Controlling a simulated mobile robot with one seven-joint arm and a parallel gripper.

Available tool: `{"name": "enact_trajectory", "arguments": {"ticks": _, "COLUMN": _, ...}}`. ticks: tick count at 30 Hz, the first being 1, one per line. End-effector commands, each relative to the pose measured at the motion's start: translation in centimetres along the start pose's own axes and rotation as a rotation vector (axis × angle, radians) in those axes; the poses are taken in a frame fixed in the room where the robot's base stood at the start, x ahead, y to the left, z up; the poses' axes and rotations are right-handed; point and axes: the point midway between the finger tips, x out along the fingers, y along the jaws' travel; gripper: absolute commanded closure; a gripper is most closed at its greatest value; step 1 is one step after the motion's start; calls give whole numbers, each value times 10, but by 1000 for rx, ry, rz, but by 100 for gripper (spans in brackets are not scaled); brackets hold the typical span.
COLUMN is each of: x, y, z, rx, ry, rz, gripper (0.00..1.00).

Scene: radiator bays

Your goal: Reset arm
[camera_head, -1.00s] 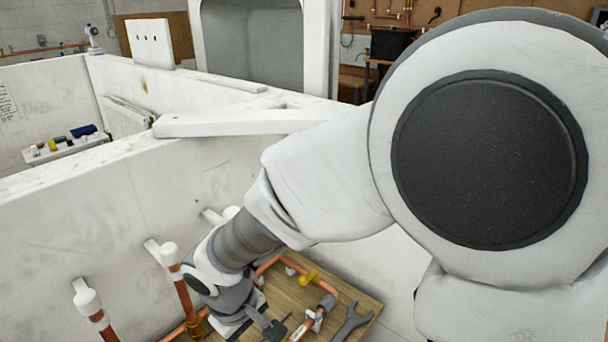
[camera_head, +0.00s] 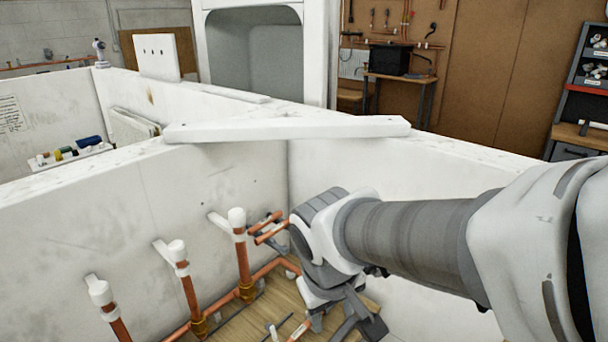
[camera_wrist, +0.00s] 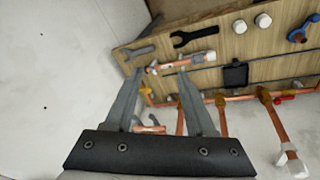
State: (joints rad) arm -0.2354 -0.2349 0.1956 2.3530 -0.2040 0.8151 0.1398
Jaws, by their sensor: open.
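My arm reaches in from the right in the head view, over a bay with white walls. My gripper (camera_head: 345,318) hangs over the wooden board at the bay's floor, partly hidden by its own wrist. In the wrist view my gripper (camera_wrist: 160,75) is open, its two grey fingers apart. No object is clearly held between them. A copper pipe piece with a pale fitting (camera_wrist: 182,62) shows just beyond the fingertips. Whether the fingers touch it, I cannot tell.
Copper pipes with white caps (camera_head: 190,290) stand along the left bay wall. A white plank (camera_head: 290,128) lies across the wall tops. The wooden board (camera_wrist: 225,45) carries a dark wrench (camera_wrist: 193,38), white caps (camera_wrist: 262,20) and a blue-handled part (camera_wrist: 303,32). A workbench (camera_head: 400,85) stands at the back.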

Motion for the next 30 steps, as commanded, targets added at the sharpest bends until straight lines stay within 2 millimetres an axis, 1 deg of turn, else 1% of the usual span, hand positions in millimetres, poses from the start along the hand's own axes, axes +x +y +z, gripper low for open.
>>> {"name": "enact_trajectory", "arguments": {"ticks": 1, "x": -11, "y": 14, "z": 8, "rx": 56, "ry": 26, "rz": 4, "gripper": 45}}
{"name": "enact_trajectory", "arguments": {"ticks": 3, "x": -23, "y": 30, "z": 19, "rx": 125, "ry": 53, "rz": 3, "gripper": 45}}
{"name": "enact_trajectory", "arguments": {"ticks": 6, "x": -39, "y": 48, "z": 37, "rx": 219, "ry": 99, "rz": -3, "gripper": 45}}
{"name": "enact_trajectory", "arguments": {"ticks": 10, "x": -56, "y": 64, "z": 59, "rx": 325, "ry": 158, "rz": -16, "gripper": 45}}
{"name": "enact_trajectory", "arguments": {"ticks": 13, "x": -64, "y": 70, "z": 72, "rx": 382, "ry": 193, "rz": -26, "gripper": 45}}
{"name": "enact_trajectory", "arguments": {"ticks": 18, "x": -71, "y": 74, "z": 83, "rx": 431, "ry": 228, "rz": -37, "gripper": 45}}
{"name": "enact_trajectory", "arguments": {"ticks": 30, "x": -72, "y": 74, "z": 84, "rx": 436, "ry": 232, "rz": -39, "gripper": 45}}
